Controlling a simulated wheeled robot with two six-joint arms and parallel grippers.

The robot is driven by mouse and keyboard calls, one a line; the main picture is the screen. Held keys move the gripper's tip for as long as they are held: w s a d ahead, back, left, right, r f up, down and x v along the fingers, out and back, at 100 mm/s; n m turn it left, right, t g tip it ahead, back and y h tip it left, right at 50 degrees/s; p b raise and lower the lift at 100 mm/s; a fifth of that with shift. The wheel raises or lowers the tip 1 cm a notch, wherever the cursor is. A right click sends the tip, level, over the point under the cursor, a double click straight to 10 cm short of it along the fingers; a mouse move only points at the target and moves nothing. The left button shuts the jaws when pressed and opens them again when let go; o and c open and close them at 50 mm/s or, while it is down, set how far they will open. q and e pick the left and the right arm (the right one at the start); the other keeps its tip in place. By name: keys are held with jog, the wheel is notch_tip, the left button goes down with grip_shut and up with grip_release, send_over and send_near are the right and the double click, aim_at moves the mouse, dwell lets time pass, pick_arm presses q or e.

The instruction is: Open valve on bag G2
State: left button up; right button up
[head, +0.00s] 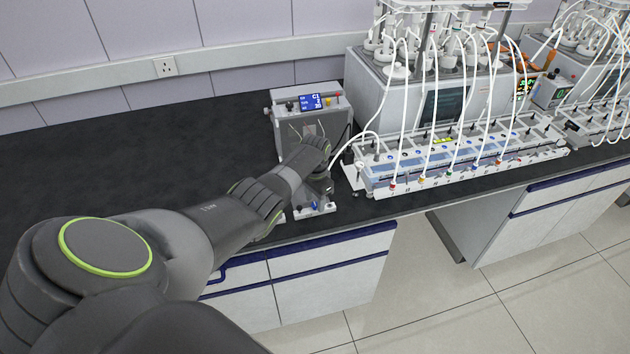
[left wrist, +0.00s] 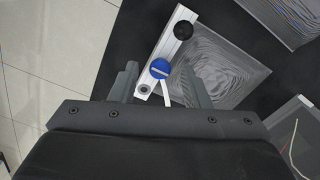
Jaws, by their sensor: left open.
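In the left wrist view, a round blue valve knob (left wrist: 160,68) with a pale stripe sits on a silver bar (left wrist: 172,47), beside a grey bag (left wrist: 225,72) with wavy lines. A black knob (left wrist: 183,29) is at the bar's far end. No G2 label is readable. My left gripper (left wrist: 161,82) is open, its two fingers on either side of the blue knob; whether they touch it cannot be told. In the head view my left gripper (head: 320,190) points down at the bench's front edge, partly hiding the bag area. My right gripper is out of view.
A grey device with a blue display (head: 311,102) stands just behind my gripper. To the right, a long rack (head: 460,155) carries white tubes, before a large grey bath unit (head: 385,100). The black bench top (head: 130,150) is clear at the left.

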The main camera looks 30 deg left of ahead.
aim_at(315, 204)
pick_arm(q)
notch_tip(315, 204, up, 5)
jog(key=shift+p, duration=0.35)
notch_tip(315, 204, up, 12)
jog(key=b, duration=0.2)
dwell(0.3)
